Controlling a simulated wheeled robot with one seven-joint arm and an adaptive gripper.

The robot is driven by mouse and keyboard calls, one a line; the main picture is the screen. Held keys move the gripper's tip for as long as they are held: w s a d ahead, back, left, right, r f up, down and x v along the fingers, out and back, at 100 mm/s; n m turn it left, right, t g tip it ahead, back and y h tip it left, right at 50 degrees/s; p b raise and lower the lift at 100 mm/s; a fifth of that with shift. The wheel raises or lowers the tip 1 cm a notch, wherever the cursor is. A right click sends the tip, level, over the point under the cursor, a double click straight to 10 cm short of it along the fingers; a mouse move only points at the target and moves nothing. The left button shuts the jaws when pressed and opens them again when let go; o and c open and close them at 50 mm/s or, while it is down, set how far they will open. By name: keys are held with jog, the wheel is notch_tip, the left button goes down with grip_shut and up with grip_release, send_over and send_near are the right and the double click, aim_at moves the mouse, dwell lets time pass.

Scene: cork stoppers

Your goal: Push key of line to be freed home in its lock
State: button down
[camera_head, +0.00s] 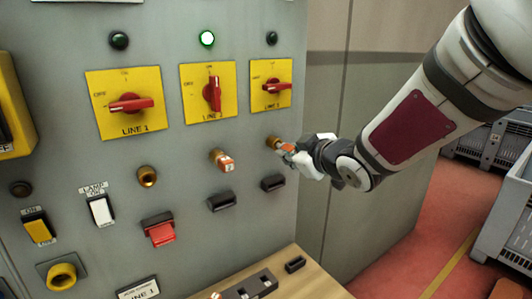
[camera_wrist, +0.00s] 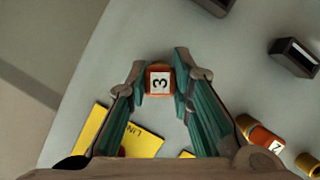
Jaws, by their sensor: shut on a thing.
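My gripper (camera_head: 291,150) is at the panel's right lock and is shut on an orange key (camera_head: 287,147). In the wrist view, the key's end (camera_wrist: 160,80) carries a white label with a 3, between my fingertips (camera_wrist: 160,77). The brass right lock (camera_head: 272,142) is at the key's front; how deep the key sits cannot be told. A second orange key (camera_head: 226,164), labelled 2 in the wrist view (camera_wrist: 267,139), stands in the middle lock (camera_head: 215,154). The left lock (camera_head: 147,176) has no key in it.
Yellow plates carry red rotary switches: the left (camera_head: 130,104) and right (camera_head: 276,86) handles lie horizontal, the middle (camera_head: 213,93) upright. The green lamp (camera_head: 207,38) above the middle one is lit. Black holders (camera_head: 221,201) and a red-fronted one (camera_head: 160,231) project below. A wooden shelf (camera_head: 300,280) lies underneath.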

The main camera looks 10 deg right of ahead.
jog(key=shift+w+a+b, duration=0.35)
jog(key=shift+w, duration=0.55)
dwell(0.8)
jog(key=c, duration=1.3)
grip_release()
jog(key=shift+c, duration=0.2)
jog(key=v, duration=1.2)
